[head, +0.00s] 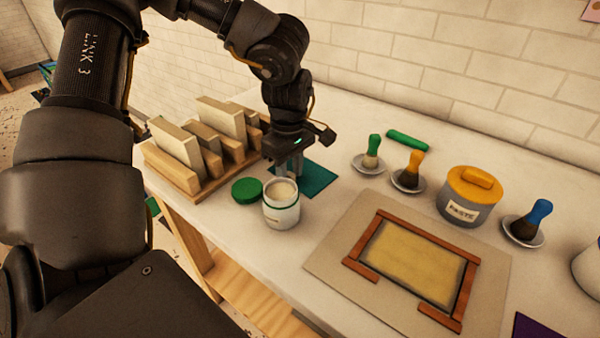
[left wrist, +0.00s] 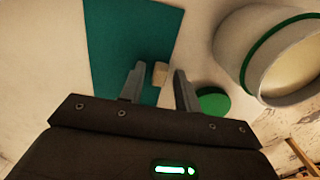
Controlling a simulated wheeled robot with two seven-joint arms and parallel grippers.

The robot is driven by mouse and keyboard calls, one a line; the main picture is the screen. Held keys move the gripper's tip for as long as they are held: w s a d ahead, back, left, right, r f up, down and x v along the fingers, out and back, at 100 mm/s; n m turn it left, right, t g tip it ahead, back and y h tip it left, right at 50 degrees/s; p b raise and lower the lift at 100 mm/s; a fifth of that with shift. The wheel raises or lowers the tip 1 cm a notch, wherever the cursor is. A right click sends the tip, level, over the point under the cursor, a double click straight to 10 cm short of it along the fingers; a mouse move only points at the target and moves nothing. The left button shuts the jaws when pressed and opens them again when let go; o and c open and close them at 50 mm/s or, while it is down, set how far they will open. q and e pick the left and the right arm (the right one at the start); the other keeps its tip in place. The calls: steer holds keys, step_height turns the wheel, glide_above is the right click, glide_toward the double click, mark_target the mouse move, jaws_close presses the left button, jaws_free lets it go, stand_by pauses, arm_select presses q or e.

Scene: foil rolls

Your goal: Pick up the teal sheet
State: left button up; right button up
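The teal sheet (head: 318,177) lies flat on the white table, between the wooden rack and the saucers. My left gripper (head: 290,168) points down over its left part and hides some of it. In the left wrist view the sheet (left wrist: 125,40) runs under the left finger. The two fingers of my left gripper (left wrist: 157,82) stand apart, with a small pale block (left wrist: 160,74) showing between them. I cannot tell whether the fingers touch the sheet. My right gripper is not in view.
An open jar (head: 281,212) and a green lid (head: 247,190) stand close in front of my left gripper. The wooden rack (head: 183,184) with upright boards is to its left. Brushes on saucers (head: 370,164), a paste tub (head: 468,205) and a framed panel (head: 330,255) are to the right.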

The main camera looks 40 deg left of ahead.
arm_select(q)
jaws_close()
